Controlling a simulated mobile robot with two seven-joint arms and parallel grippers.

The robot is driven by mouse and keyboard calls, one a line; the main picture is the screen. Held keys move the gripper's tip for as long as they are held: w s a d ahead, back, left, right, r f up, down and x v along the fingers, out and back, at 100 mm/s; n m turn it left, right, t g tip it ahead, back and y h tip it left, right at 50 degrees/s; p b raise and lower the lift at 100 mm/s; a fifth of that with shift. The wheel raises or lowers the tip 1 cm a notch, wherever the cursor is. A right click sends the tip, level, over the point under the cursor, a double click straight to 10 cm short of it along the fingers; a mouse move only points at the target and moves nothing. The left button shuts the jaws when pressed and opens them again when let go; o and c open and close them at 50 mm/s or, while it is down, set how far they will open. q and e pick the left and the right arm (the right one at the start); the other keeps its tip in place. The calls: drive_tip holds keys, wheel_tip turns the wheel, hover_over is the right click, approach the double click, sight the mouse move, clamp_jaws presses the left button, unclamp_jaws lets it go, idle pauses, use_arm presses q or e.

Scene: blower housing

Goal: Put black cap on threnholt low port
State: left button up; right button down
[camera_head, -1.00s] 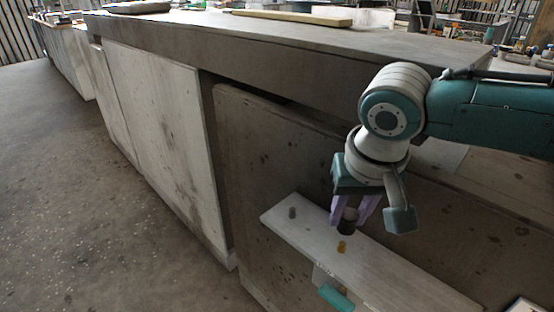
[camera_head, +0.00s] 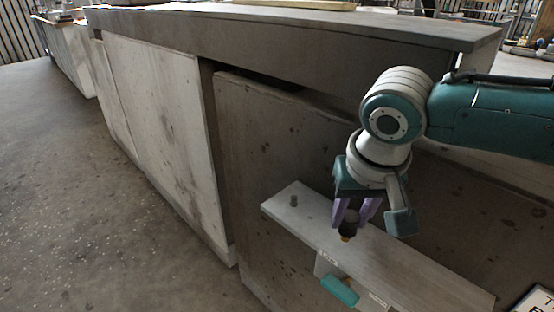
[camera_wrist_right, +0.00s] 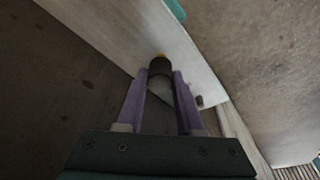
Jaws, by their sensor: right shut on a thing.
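My right gripper (camera_head: 354,226), with purple fingers, is shut on the black cap (camera_head: 348,230). The cap is upright, low over the pale panel. A small yellow port (camera_head: 345,239) shows just under the cap; most of it is hidden, and I cannot tell whether they touch. In the right wrist view the cap (camera_wrist_right: 160,67) is between the fingertips (camera_wrist_right: 160,80), with a bit of the yellow port (camera_wrist_right: 161,55) at its far edge. I cannot read which port is the threnholt low one. My left gripper is out of view.
The pale panel (camera_head: 420,275) juts from the brown cabinet front (camera_head: 270,130). A teal part (camera_head: 340,290) and small labels are below its front edge. A sign (camera_head: 535,302) is at the lower right. The counter (camera_head: 300,30) is above; open floor (camera_head: 90,200) is left.

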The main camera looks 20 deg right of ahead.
drive_tip(key=shift+f+b, duration=0.3)
drive_tip(key=shift+f, duration=0.6)
drive_tip(key=shift+c, duration=2.3)
unclamp_jaws()
drive_tip(key=p+v, duration=0.4)
drive_tip(key=v, duration=0.6)
